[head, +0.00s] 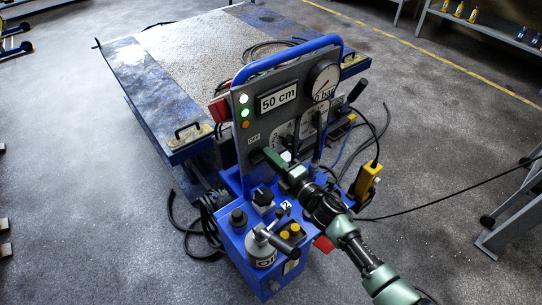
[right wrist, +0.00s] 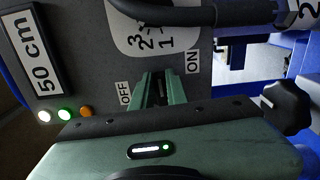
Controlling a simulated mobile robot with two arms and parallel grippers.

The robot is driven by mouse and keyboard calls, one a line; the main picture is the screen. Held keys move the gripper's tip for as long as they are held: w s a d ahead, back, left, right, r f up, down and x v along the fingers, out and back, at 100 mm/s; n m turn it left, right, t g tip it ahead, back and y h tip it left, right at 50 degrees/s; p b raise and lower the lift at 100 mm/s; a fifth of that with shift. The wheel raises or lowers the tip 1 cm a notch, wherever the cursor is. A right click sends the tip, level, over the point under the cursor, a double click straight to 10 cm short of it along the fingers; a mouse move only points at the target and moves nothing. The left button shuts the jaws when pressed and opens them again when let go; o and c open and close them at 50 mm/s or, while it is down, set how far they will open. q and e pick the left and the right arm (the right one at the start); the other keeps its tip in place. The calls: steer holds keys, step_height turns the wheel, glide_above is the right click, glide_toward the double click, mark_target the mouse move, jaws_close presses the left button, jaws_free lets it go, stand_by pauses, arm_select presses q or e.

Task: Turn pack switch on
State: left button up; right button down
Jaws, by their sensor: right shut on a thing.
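The grey control panel (head: 244,102) stands upright under a blue handle bar. It carries a "50 cm" display (head: 278,97) and a round gauge (head: 324,80). My right gripper (head: 272,158) is at the panel's lower part. In the right wrist view its green fingers (right wrist: 159,88) reach between the OFF label (right wrist: 125,95) and the ON label (right wrist: 193,61). They are shut on the pack switch, which is mostly hidden; only a dark sliver shows between them. Which way the switch points cannot be told. My left gripper is not in view.
Indicator lamps (head: 245,113) glow on the panel's left. Below is a blue console (head: 236,240) with black knobs and yellow buttons (head: 289,233). A yellow pendant (head: 366,180) hangs at right with loose cables. A black knob (right wrist: 286,108) sits close right in the wrist view.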

steer(key=shift+f+m, duration=0.15)
steer(key=shift+m, duration=0.25)
steer(key=c, duration=1.4)
jaws_free()
steer(key=v, duration=0.8)
steer(key=shift+w, duration=0.1)
